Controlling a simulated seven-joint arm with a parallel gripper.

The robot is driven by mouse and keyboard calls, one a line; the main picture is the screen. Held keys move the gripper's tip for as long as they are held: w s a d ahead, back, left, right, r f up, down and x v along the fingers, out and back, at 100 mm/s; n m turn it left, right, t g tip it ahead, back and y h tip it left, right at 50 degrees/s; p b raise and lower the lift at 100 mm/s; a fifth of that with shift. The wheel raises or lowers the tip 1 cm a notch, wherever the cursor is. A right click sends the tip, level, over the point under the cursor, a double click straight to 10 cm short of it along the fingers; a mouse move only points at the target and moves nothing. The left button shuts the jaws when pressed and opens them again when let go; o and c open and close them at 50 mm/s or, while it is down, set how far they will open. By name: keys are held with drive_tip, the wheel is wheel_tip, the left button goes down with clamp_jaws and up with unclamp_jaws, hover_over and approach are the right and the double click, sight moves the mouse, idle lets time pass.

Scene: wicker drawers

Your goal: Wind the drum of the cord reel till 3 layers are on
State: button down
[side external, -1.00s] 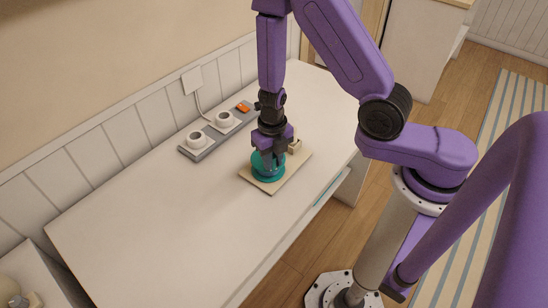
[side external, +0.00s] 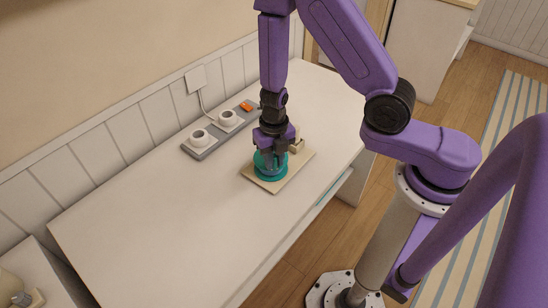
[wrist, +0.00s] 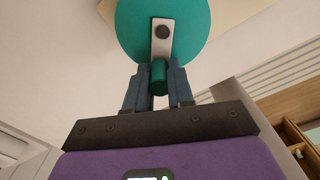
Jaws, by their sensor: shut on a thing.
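The cord reel has a teal drum (side external: 265,172), mounted on a flat beige board (side external: 276,188) on the white table. In the wrist view, the drum's round teal face (wrist: 190,35) carries a pale metal crank arm (wrist: 162,45) with a dark centre bolt. A green crank knob (wrist: 159,82) stands at the arm's end. My gripper (side external: 270,158) is down over the reel. In the wrist view, the fingers of my gripper (wrist: 159,75) are shut on the knob, one on each side. The cord and its layers cannot be made out.
A grey power strip (side external: 203,153) with white plugs (side external: 228,117) and an orange switch (side external: 246,106) lies behind the reel, near the wall. A small beige block (side external: 297,146) stands on the board beside my gripper. The table's left and front are clear.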

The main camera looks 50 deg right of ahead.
drive_tip(key=shift+d, duration=0.1)
drive_tip(key=c, duration=1)
unclamp_jaws()
